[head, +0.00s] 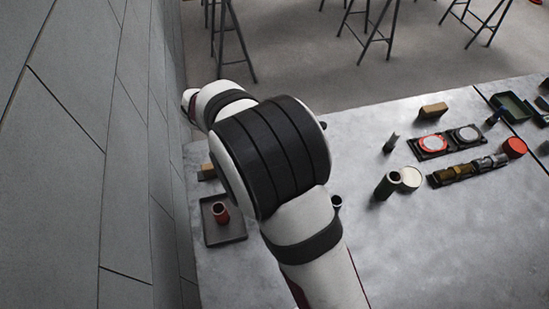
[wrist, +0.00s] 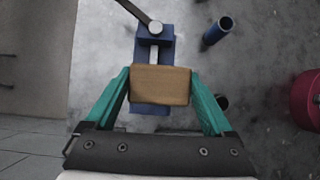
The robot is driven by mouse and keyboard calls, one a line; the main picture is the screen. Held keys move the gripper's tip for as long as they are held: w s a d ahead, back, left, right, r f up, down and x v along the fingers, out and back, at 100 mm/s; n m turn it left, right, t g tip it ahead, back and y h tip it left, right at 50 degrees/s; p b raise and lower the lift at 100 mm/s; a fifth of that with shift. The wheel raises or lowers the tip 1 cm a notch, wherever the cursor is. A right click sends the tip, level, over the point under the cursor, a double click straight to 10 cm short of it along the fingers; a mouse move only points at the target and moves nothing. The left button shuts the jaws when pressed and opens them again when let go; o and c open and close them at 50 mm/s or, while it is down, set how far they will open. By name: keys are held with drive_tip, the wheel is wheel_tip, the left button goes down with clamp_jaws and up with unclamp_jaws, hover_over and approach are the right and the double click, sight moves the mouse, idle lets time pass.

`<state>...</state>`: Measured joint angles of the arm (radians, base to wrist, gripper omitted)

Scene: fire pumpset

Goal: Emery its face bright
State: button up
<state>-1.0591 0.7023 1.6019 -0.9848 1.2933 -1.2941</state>
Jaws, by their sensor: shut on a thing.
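In the wrist view my gripper (wrist: 160,75), with teal fingers, is shut on a wooden block (wrist: 160,87). The block sits over a blue vise-like fixture (wrist: 141,53), which shows above and below it. I cannot tell whether the block touches the fixture or anything in it. A grey metal rod (wrist: 136,10) runs to a round joint on the fixture. The block hides the fixture's middle and any face being worked. In the head view my arm hides the gripper and the fixture.
In the wrist view a dark blue tube (wrist: 218,30) lies to the right, and a red round thing (wrist: 306,100) is at the right edge. In the head view a tray (head: 239,232) holds a red cylinder (head: 220,213).

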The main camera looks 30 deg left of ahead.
drive_tip(key=shift+w+a, duration=1.4)
idle(0.5)
drive_tip(key=shift+s+d, duration=2)
drive_tip(key=shift+r, duration=3.05)
